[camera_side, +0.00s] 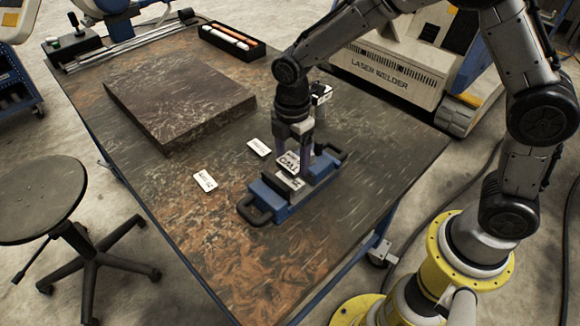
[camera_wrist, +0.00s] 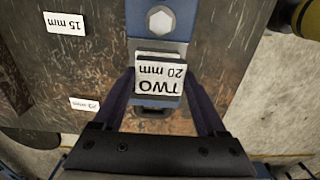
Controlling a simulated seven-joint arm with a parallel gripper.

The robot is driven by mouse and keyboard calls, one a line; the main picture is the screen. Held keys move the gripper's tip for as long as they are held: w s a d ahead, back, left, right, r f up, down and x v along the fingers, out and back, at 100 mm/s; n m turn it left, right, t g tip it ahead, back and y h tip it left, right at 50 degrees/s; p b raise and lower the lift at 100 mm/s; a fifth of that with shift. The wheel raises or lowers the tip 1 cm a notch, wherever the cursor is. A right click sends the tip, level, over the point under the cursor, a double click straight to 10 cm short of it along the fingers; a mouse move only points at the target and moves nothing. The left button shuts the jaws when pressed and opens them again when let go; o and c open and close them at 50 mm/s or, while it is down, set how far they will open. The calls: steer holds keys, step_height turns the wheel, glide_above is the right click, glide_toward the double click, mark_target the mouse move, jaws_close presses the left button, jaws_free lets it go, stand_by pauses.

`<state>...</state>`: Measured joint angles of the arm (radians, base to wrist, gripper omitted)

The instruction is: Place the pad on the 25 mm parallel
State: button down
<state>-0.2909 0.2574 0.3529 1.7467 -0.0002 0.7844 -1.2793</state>
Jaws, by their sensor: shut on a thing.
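My gripper (camera_side: 291,158) points down over a blue vise (camera_side: 272,203). Its purple fingers are shut on a small white-faced block (camera_wrist: 159,82) marked "TWO" and "20 mm", upside down in the wrist view. The block also shows between the fingers in the side view (camera_side: 289,161). A pale metal piece (camera_side: 290,181) lies in the vise just below it; I cannot tell whether the two touch. Two white tags lie on the table, one marked "15 mm" (camera_wrist: 65,22), the other too small to read (camera_wrist: 84,104). I cannot make out a "25 mm" marking or a separate pad.
A large dark plate (camera_side: 178,100) lies at the table's back left. A dark tray with pens (camera_side: 232,41) is at the back. A small dark and white object (camera_side: 320,93) stands behind my gripper. The laser welder (camera_side: 390,76) is at the back right. The front table is clear.

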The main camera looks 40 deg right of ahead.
mark_target(290, 161)
steer(key=shift+w+a+f, duration=0.1)
steer(key=shift+w+f, duration=0.1)
steer(key=shift+w, duration=0.05)
steer(key=shift+f, duration=1.55)
steer(key=shift+f, duration=0.1)
jaws_free()
steer(key=shift+f, duration=0.1)
step_height(290, 161, up, 12)
steer(key=shift+r, duration=0.2)
